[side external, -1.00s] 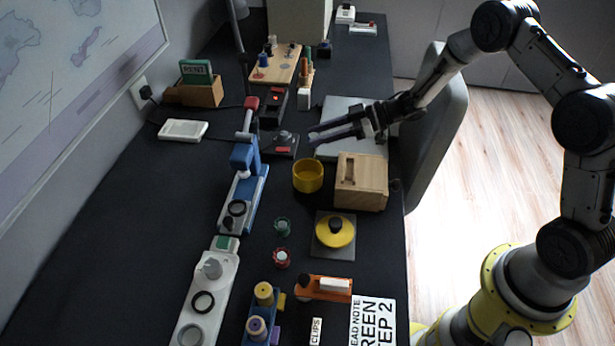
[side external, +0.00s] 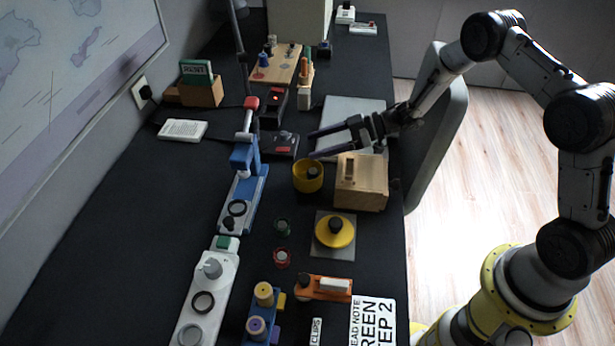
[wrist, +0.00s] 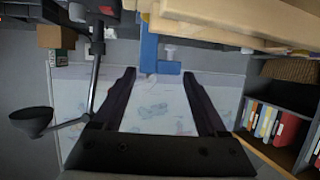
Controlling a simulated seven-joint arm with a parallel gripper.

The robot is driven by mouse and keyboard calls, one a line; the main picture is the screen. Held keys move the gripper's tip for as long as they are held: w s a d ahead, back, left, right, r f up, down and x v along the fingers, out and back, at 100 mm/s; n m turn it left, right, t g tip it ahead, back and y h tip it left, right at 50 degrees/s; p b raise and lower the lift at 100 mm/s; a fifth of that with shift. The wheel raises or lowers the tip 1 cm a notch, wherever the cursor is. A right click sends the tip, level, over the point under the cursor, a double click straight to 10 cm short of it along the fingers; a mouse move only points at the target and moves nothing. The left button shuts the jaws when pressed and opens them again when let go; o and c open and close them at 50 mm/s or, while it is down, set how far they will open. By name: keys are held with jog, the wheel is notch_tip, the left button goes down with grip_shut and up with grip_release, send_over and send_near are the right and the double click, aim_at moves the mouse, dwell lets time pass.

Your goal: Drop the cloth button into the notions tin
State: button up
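The yellow round tin (side external: 305,187) stands open on the dark desk, left of a wooden box. A small dark round piece (side external: 313,173), which looks like the cloth button, lies inside the tin. The tin's yellow lid (side external: 333,239) with a black knob lies apart on a grey square plate. My gripper (side external: 312,144) is above and behind the tin in the side view. In the wrist view its two fingers (wrist: 159,74) are spread wide with nothing between them.
The wooden box (side external: 363,183) stands right beside the tin. A flat grey panel (side external: 350,112) lies behind.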

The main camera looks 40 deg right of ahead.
jog(key=v, duration=1.3)
jog(key=shift+s+d+r, duration=0.15)
jog(key=shift+s+d, duration=0.05)
jog(key=shift+d, duration=0.15)
